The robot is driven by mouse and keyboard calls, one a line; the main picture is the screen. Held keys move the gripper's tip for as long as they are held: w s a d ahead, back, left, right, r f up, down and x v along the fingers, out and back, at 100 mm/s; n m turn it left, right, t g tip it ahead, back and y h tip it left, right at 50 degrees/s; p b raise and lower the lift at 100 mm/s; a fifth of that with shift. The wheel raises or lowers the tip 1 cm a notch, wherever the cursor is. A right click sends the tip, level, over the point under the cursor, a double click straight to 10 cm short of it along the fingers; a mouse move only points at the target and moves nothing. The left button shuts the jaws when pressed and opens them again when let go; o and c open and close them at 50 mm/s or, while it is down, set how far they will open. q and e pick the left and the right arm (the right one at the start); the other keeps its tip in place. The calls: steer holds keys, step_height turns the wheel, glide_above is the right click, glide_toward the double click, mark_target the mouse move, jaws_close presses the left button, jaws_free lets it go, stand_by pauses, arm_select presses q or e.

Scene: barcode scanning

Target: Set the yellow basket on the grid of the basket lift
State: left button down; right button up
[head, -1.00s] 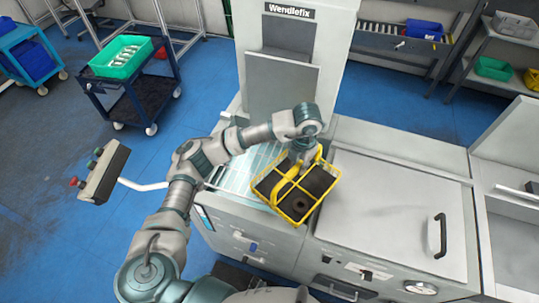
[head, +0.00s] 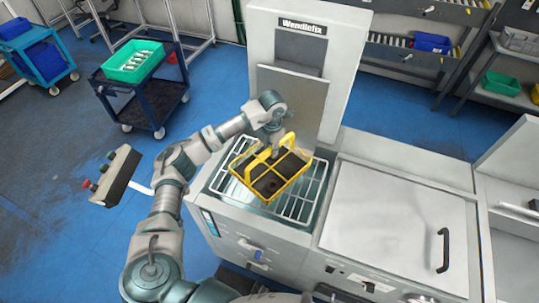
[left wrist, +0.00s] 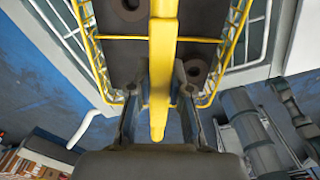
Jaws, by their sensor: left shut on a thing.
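The yellow basket (head: 250,170) with dark compartments is over the white wire grid (head: 291,210) of the basket lift in the head view. My left gripper (head: 273,143) is shut on the basket's handle. The yellow handle (left wrist: 163,70) runs between the two fingers in the left wrist view (left wrist: 158,100). Dark round parts (left wrist: 197,69) lie in the basket. The basket hides the middle of the grid, and I cannot tell whether it touches the grid. My right gripper is not in view.
The tall Wendlefix machine housing (head: 300,45) stands behind the grid. A closed lid with a black handle (head: 442,245) is to the right. A control box on an arm (head: 116,175) is to the left. A cart with a green bin (head: 135,62) stands further back left.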

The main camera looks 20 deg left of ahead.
mark_target(271, 167)
arm_select(q)
steer(key=shift+a+f, duration=0.1)
steer(key=shift+a, duration=0.05)
step_height(271, 167, down, 3)
steer(key=shift+p, duration=0.45)
steer(key=shift+f, duration=0.2)
steer(key=c, duration=1.5)
jaws_free()
steer(key=shift+f, duration=0.2)
steer(key=o, duration=0.4)
steer(key=shift+r, duration=0.1)
steer(key=shift+r, duration=0.1)
